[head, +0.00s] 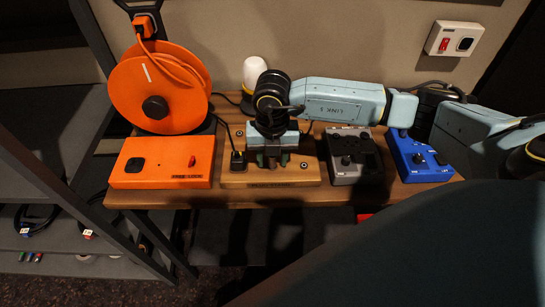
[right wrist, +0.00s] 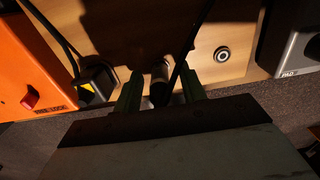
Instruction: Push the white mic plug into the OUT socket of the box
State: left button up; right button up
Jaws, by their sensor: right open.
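The wooden box (head: 305,172) stands at the middle of the shelf, its front label too small to read. My right gripper (head: 271,158) reaches down over it from the right. In the right wrist view, the wooden box (right wrist: 240,22) shows a round socket (right wrist: 222,54) to the right of the gripper. A pale cylindrical plug (right wrist: 160,72) with a black cable stands between the open green fingers (right wrist: 161,92), apparently not gripped. It seems to be the white mic plug; whether it sits in a socket is hidden. My left gripper is not in view.
A black plug with a yellow mark (right wrist: 97,80) is at the box's left side. An orange box (head: 150,178) and cable reel (head: 135,85) are on the left. A grey box (head: 345,176) and a blue box (head: 412,170) are on the right. A white-domed lamp (head: 254,70) stands behind.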

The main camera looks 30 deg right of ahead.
jog(key=shift+c, duration=0.4)
grip_shut()
jog(key=shift+r, duration=0.2)
jog(key=shift+r+p, duration=2.25)
jog(key=shift+r, duration=0.6)
